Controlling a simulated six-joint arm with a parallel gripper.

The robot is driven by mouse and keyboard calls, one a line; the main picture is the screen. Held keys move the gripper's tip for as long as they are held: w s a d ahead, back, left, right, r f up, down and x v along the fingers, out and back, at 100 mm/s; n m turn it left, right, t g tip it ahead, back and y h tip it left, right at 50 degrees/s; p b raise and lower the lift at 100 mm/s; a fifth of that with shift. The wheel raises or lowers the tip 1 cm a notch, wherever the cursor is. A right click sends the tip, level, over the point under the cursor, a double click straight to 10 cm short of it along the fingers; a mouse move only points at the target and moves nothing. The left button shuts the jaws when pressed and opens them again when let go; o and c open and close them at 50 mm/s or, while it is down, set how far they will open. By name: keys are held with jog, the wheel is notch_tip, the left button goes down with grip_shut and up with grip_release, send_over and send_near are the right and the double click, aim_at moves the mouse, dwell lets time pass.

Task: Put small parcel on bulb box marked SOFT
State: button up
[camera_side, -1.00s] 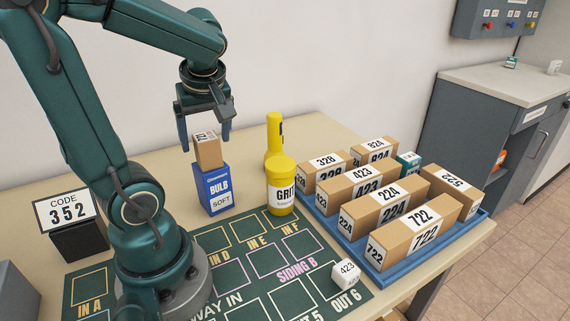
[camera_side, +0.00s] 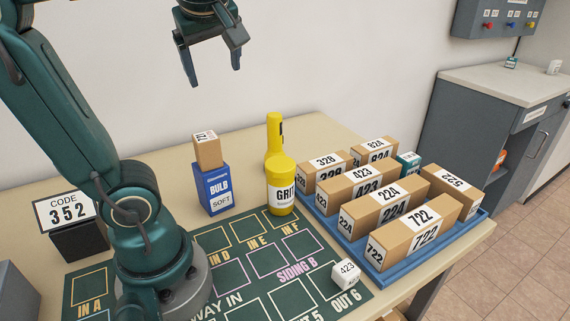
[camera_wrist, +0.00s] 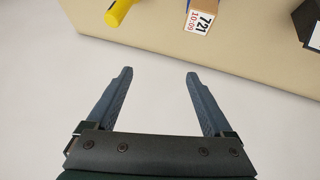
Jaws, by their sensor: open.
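A small brown parcel (camera_side: 207,151) rests on top of the blue bulb box (camera_side: 213,189) marked SOFT, which stands upright on the table. In the wrist view the parcel's label (camera_wrist: 201,22) reads 721, with a bit of the blue box (camera_wrist: 189,5) beside it. My gripper (camera_side: 214,84) is open and empty, well above the parcel and apart from it. In the wrist view its two fingers (camera_wrist: 157,78) are spread with nothing between them.
A blue tray (camera_side: 374,262) holds several parcels. A white 423 cube (camera_side: 346,272) sits on the green mat (camera_side: 205,241). A CODE 352 sign (camera_side: 68,211) stands at left.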

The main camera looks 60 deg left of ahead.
jog(key=w+a+r+m+t+y, duration=0.15)
jog(key=w+r+t+y, duration=0.25)
jog(key=w+r+t, duration=0.65)
jog(key=w+d+r+m+t+h, duration=0.1)
jog(key=d+m+t+h, duration=0.1)
jog(key=d+m+h, duration=0.55)
jog(key=w+d+r+m+t+h, duration=0.2)
jog(key=d+m+t, duration=0.15)
jog(key=d, duration=0.65)
jog(key=s+d+f+m+g+h, duration=0.2)
jog(key=s+d+f+m+g, duration=0.15)
jog(key=f, duration=0.35)
jog(key=s+d+f+m+g+h, duration=0.2)
jog(key=d+f+g, duration=0.2)
jog(key=f, duration=0.3)
jog(key=s+a+f+g+y, duration=0.2)
jog(key=s+a+f+g, duration=0.2)
jog(key=s+f, duration=0.5)
notch_tip(320, 180, down, 2)
jog(key=shift+s+f+m+g+y, duration=0.2)
jog(key=shift+m+g+y, duration=0.2)
jog(key=shift+g, duration=0.15)
